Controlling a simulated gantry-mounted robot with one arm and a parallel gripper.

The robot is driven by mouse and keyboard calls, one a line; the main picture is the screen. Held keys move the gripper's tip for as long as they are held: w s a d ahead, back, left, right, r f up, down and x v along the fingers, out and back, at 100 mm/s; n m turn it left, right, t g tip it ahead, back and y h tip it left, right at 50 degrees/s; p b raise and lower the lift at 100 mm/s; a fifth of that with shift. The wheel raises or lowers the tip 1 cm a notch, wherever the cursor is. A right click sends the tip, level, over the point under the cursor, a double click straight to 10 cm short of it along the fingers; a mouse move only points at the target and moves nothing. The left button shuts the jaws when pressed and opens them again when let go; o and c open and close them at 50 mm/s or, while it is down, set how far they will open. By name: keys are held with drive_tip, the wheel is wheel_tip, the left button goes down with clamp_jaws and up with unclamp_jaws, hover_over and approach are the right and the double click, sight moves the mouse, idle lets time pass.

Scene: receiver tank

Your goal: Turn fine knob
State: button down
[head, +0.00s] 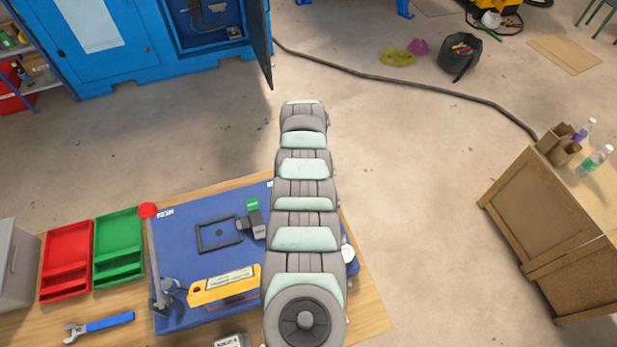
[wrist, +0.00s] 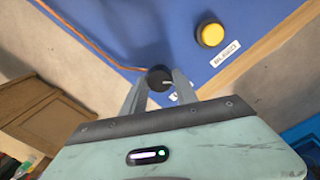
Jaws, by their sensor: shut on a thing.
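A round black knob (wrist: 159,78) sits near the edge of the blue board (wrist: 120,25) in the wrist view. My gripper (wrist: 161,82) is shut on the knob, with one finger on each side of it. A small white label (wrist: 179,96) beside the knob is partly hidden by a finger. In the head view my arm covers the knob and my gripper, and the blue board (head: 187,250) lies on the wooden table.
A yellow button (wrist: 211,35) with a label (wrist: 225,52) is near the knob. Left of my arm are a yellow device (head: 222,285), an upright lever with a red ball (head: 148,210), a black frame (head: 218,234), a green tray (head: 119,246) and a red tray (head: 66,261).

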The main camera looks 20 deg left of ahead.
drive_tip(key=n, duration=0.5)
idle(0.5)
drive_tip(key=c, duration=0.9)
unclamp_jaws()
drive_tip(key=shift+c, duration=0.2)
drive_tip(key=shift+r, duration=0.1)
wheel_tip(320, 180, up, 11)
drive_tip(key=p, duration=0.1)
drive_tip(key=shift+s+a+f, duration=0.15)
drive_tip(key=shift+a+f, duration=0.05)
